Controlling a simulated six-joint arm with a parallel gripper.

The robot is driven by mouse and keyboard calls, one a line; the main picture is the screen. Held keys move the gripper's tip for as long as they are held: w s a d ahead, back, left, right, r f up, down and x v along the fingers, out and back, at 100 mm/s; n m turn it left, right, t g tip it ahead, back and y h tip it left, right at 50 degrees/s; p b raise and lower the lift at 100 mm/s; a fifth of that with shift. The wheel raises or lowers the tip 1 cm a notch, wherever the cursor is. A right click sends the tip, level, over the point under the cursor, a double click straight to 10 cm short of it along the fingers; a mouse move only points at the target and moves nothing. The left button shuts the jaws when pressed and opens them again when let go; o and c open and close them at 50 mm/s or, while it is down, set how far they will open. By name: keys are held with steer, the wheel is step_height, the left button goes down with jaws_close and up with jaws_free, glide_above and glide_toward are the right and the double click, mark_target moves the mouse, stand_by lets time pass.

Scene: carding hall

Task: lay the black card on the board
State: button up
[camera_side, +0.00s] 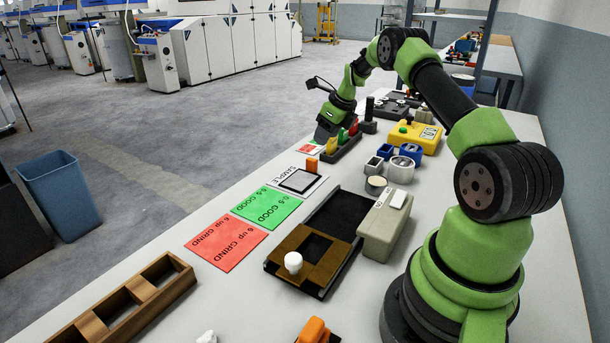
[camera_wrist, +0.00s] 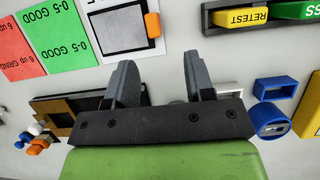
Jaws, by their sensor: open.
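My gripper (camera_side: 326,130) is high over the far part of the table in the side view. In the wrist view my gripper (camera_wrist: 160,80) is open, with bare table between its fingers. A white SAMPLE sheet (camera_side: 315,184) carries a dark-edged grey square (camera_side: 299,180); the sheet shows at the top of the wrist view (camera_wrist: 118,54), apart from the fingers. A flat black panel (camera_side: 345,212) lies in a dark tray beside a brown windowed plate (camera_side: 325,270) with a white knob. I cannot tell whether the panel is the card or the board.
Green (camera_side: 266,208) and red (camera_side: 226,243) sheets lie left of the tray. A grey box (camera_side: 385,228) stands at its right. An orange block (camera_side: 312,165) is at the SAMPLE sheet. Small cups (camera_side: 400,170), a yellow device (camera_side: 414,137) and a wooden rack (camera_side: 135,300) take up other table space.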

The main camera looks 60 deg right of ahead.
mark_target(313, 159)
steer(key=x, duration=0.4)
steer(key=shift+a, duration=0.1)
steer(key=f, duration=0.2)
steer(key=w+a+f, duration=0.1)
steer(key=shift+w+f, duration=0.1)
steer(key=shift+f, duration=0.05)
steer(key=shift+x, duration=0.85)
steer(key=shift+d, duration=0.1)
jaws_close()
